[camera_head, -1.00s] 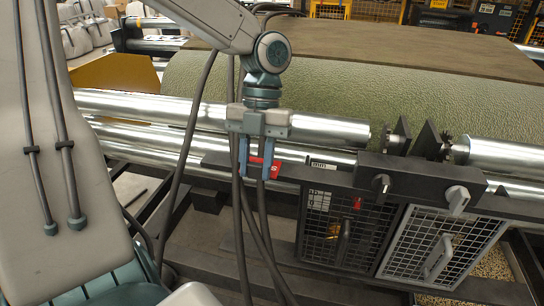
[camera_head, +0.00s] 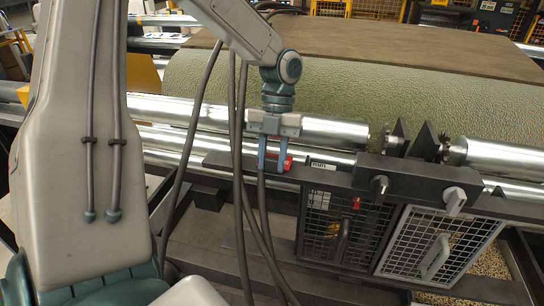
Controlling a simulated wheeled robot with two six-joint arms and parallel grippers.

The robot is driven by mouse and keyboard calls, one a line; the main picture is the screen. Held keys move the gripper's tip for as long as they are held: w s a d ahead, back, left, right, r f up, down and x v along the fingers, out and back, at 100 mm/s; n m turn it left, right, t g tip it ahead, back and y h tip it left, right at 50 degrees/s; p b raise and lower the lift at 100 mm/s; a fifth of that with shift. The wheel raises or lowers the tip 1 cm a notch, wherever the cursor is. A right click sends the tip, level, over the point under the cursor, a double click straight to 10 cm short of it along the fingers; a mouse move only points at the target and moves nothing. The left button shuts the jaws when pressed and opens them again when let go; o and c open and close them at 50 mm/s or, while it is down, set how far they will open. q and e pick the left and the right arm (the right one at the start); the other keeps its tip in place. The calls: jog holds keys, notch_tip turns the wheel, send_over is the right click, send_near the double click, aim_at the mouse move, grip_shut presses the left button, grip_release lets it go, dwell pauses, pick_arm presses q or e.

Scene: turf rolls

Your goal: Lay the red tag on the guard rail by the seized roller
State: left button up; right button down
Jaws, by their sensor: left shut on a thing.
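My left gripper (camera_head: 273,166) points down with blue fingers in front of the silver rollers. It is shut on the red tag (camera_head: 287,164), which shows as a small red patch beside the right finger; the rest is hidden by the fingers. The dark guard rail (camera_head: 330,179) runs along the front of the rollers. The tag appears over or close to its upper edge; I cannot tell if they touch. A long silver roller (camera_head: 325,130) lies behind the gripper, and another roller (camera_head: 495,155) is at the right. Which one is seized does not show. My right gripper is out of view.
Two mesh guards (camera_head: 345,228) (camera_head: 440,243) with handles hang below the rail. A big green turf roll (camera_head: 400,95) lies behind. Dark cables hang by my left arm.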

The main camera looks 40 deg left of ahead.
pick_arm(q)
jog(key=o, duration=0.6)
jog(key=shift+f, duration=0.1)
jog(key=o, duration=0.3)
jog(key=shift+o, duration=0.2)
